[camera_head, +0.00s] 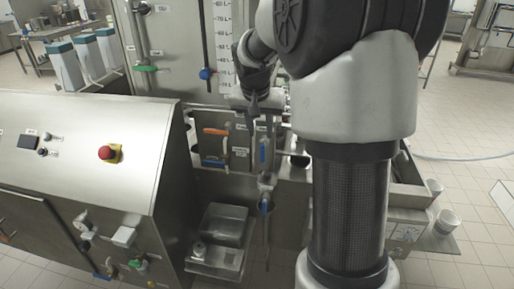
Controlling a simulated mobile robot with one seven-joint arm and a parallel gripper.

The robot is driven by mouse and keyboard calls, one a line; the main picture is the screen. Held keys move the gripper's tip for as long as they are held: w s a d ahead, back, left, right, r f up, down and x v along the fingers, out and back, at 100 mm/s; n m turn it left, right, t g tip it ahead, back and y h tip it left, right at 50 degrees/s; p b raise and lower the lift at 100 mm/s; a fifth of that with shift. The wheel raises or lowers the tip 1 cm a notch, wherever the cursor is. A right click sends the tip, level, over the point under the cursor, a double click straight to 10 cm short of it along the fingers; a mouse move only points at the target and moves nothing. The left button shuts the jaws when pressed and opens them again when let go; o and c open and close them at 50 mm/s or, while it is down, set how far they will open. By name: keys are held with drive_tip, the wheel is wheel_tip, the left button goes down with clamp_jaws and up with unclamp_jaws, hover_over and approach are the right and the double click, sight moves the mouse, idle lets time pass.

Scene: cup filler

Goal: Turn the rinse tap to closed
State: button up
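Several taps show in the head view, and their labels are too small to read, so I cannot tell for sure which is the rinse tap. A tap with an upright blue handle (262,151) is on the steel panel, just below my gripper. Another blue-handled tap (264,207) sits lower on a vertical pipe. An orange handle (216,131) and a flat-lying blue handle (213,163) are to the left. My gripper (264,122) points down in front of the panel, its two fingers apart with nothing seen between them. I cannot tell whether it touches anything.
A sloped steel console with a red button (109,154) stands at left. A level scale (222,35), a blue valve (205,73) and a green valve (145,68) are above. White cups (446,222) stand at right. My arm hides the middle right.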

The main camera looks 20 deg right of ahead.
sight(262, 149)
drive_tip(key=p+x, duration=0.1)
drive_tip(key=x, duration=1.1)
drive_tip(key=shift+f, duration=0.25)
clamp_jaws()
